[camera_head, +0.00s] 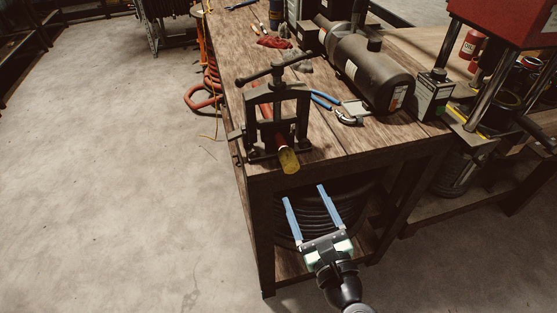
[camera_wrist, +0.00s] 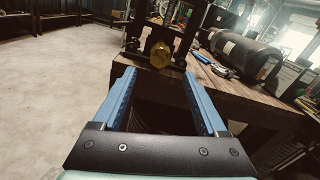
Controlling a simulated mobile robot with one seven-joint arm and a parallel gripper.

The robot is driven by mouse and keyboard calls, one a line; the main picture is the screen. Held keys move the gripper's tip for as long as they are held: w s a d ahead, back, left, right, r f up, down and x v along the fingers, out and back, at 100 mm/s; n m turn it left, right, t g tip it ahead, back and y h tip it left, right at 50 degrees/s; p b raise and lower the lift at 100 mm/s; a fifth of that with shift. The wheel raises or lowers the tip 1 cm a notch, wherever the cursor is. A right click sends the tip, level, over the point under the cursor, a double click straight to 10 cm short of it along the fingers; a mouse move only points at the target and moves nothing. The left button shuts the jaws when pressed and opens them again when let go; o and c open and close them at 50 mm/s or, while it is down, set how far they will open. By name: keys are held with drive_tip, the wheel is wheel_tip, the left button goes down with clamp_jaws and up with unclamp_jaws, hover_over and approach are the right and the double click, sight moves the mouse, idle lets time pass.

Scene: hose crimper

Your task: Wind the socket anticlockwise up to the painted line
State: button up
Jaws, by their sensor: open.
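The socket (camera_head: 289,161) is a yellow-brass piece on the end of a red hose (camera_head: 279,141). The hose is held in a dark vise frame (camera_head: 306,112) at the near left corner of the workbench. In the wrist view the socket (camera_wrist: 160,55) faces me, ahead of and just beyond the fingertips. My gripper (camera_head: 303,195) has two blue fingers spread wide apart with nothing between them. It is below and in front of the socket, apart from it, and it also shows in the wrist view (camera_wrist: 157,75). I cannot make out the painted line.
The wooden workbench (camera_head: 335,150) has its front edge close to my fingers. Blue-handled pliers (camera_head: 322,99) and a dark cylinder (camera_head: 372,72) lie right of the vise. A black coiled hose (camera_head: 350,205) sits on the shelf below. The floor at left is clear.

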sight(292, 167)
drive_tip(key=x, duration=1.1)
drive_tip(key=shift+w+a, duration=0.1)
drive_tip(key=shift+w, duration=0.15)
clamp_jaws()
